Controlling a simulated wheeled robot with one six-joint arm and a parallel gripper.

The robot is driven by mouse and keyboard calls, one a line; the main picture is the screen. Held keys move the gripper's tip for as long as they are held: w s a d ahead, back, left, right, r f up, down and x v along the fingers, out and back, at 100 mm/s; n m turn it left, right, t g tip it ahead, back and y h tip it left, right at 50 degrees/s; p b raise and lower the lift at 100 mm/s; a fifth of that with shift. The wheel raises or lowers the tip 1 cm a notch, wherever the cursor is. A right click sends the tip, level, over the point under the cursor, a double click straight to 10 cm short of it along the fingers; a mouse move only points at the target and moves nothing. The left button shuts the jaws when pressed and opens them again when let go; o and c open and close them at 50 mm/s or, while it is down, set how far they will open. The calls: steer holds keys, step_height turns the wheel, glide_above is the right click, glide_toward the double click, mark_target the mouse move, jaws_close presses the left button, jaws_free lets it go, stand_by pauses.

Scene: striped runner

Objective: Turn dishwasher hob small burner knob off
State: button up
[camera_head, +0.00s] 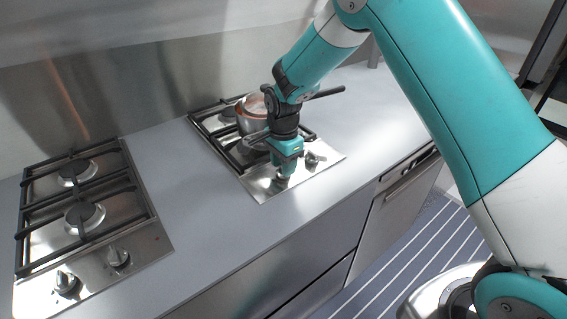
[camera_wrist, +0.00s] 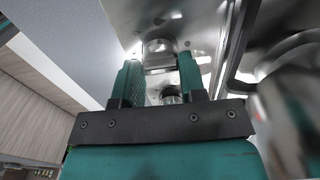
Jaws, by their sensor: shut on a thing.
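My gripper (camera_head: 284,180) is over the front of the right-hand hob, pointing down, with its fingers closed around a metal knob (camera_head: 282,183), mostly hidden in the head view. In the wrist view, my gripper's green fingers (camera_wrist: 159,62) stand on either side of a round metal knob (camera_wrist: 160,46). A second knob (camera_head: 312,158) of the same hob (camera_head: 262,188) stands free to the right; it also shows partly in the wrist view (camera_wrist: 170,95), behind the gripper body. I cannot read the knob's turn angle.
A pot (camera_head: 250,106) with a long dark handle stands on the right hob's black grates, close behind my gripper. A second hob (camera_head: 135,246) with two knobs lies at the left. The grey counter (camera_head: 195,190) between the hobs is clear.

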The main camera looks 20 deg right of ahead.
steer(key=o, duration=0.9)
steer(key=shift+o, duration=0.2)
steer(key=shift+r, duration=0.1)
step_height(320, 180, up, 17)
steer(key=b, duration=0.2)
steer(key=shift+r, duration=0.15)
